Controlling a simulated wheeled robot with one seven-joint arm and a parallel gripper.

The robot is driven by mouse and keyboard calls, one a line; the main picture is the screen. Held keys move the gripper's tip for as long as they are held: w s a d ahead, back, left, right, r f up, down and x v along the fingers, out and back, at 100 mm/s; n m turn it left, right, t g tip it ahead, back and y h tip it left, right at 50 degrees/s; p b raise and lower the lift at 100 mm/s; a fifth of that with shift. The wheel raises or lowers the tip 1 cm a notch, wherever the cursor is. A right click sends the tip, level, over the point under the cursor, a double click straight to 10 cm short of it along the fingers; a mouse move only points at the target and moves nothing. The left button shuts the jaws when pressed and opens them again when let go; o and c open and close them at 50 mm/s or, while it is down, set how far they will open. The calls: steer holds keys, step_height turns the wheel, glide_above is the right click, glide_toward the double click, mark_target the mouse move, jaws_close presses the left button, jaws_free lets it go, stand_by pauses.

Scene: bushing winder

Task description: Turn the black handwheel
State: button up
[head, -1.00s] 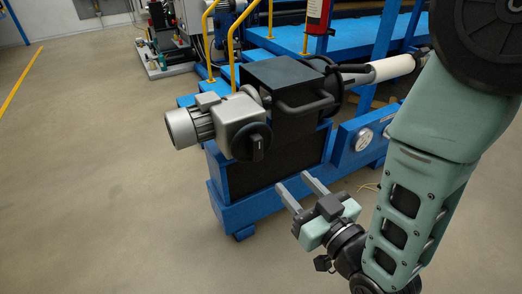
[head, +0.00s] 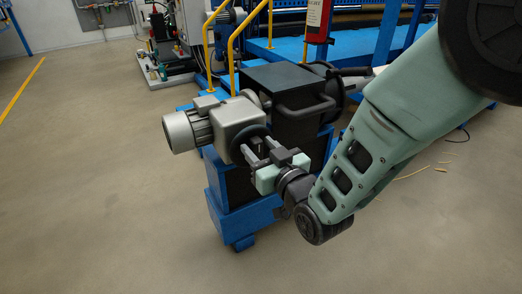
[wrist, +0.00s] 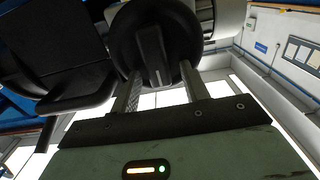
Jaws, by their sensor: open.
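The black handwheel (wrist: 182,38) is a round disc with a raised bar grip across its face. It sits on the front of a grey motor gearbox (head: 232,114). In the head view the handwheel (head: 257,131) is partly hidden behind my fingers. My gripper (head: 258,148) is open and close in front of the handwheel. In the wrist view my gripper's two fingers (wrist: 160,70) stand on either side of the bar grip, with gaps between them and it. I cannot tell whether a fingertip touches the disc.
A black box with a curved handle (head: 302,108) stands right of the gearbox, close to my gripper. Behind it is a larger dark wheel (head: 340,85). A blue frame (head: 238,222) carries the unit. Yellow rails (head: 232,55) rise behind. The floor at left is clear.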

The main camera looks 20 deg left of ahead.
steer(key=shift+c, duration=0.3)
steer(key=c, duration=0.9)
steer(key=n, duration=0.3)
steer(key=shift+s+a+n, duration=0.2)
steer(key=shift+s+n, duration=0.1)
steer(key=shift+s+a+f+n+p, duration=0.2)
steer(key=shift+f+n+p, duration=0.25)
steer(key=shift+n, duration=1.8)
steer(key=shift+s+a+f+n+p, duration=0.15)
steer(key=shift+n+p, duration=0.45)
steer(key=shift+n, duration=1.6)
steer(key=shift+s+a+f+n+p, duration=0.15)
steer(key=shift+f+n+p, duration=0.3)
steer(key=shift+n, duration=1.8)
